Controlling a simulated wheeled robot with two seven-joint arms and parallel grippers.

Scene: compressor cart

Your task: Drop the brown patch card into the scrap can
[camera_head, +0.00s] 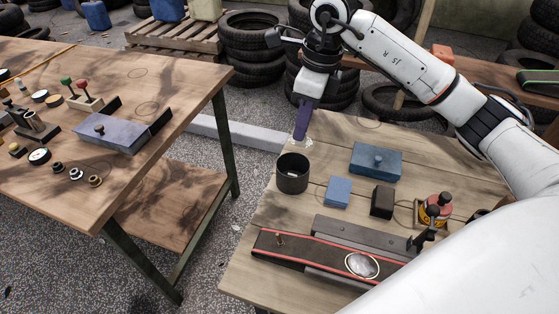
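A dark round can (292,180), which looks like the scrap can, stands upright at the left edge of the wooden table nearest me. A small pale mark shows on it; I cannot tell what it is. My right gripper (301,132) points down from the white arm, just behind and above the can in the picture, apart from it. Its purple fingers are seen edge-on, so their gap is hidden. I cannot make out a brown patch card in the gripper or on the table. My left gripper is out of view.
Another cluttered table (165,105) stands left, across a gap. Tyres (252,45) are stacked behind.

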